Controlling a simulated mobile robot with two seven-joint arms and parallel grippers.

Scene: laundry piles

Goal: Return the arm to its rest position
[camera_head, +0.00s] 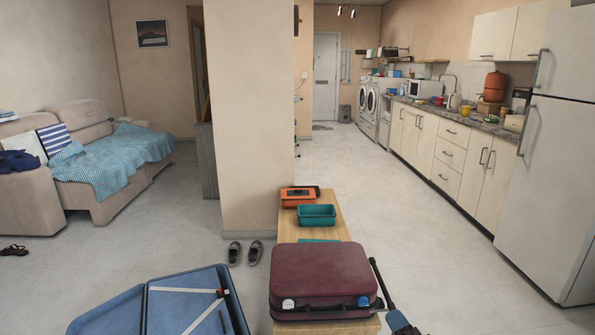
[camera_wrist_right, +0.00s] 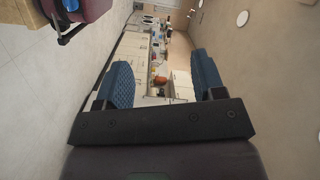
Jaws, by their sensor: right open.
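My right gripper (camera_head: 399,322) shows only in part at the bottom edge of the head view, to the right of a maroon suitcase (camera_head: 322,268). In the right wrist view its two blue-padded fingers (camera_wrist_right: 163,80) are wide apart with nothing between them. They point across the room toward the kitchen. The maroon suitcase lies closed on a wooden bench (camera_head: 346,231) and also shows at the top left of the wrist view (camera_wrist_right: 91,8). My left gripper is not in view.
An open blue suitcase (camera_head: 165,285) lies at the lower left. A teal bin (camera_head: 317,214) and an orange box (camera_head: 298,198) stand farther back on the bench. Grey shoes (camera_head: 255,251) sit beside it. The floor (camera_head: 430,245) to the right is clear up to the fridge (camera_head: 545,170).

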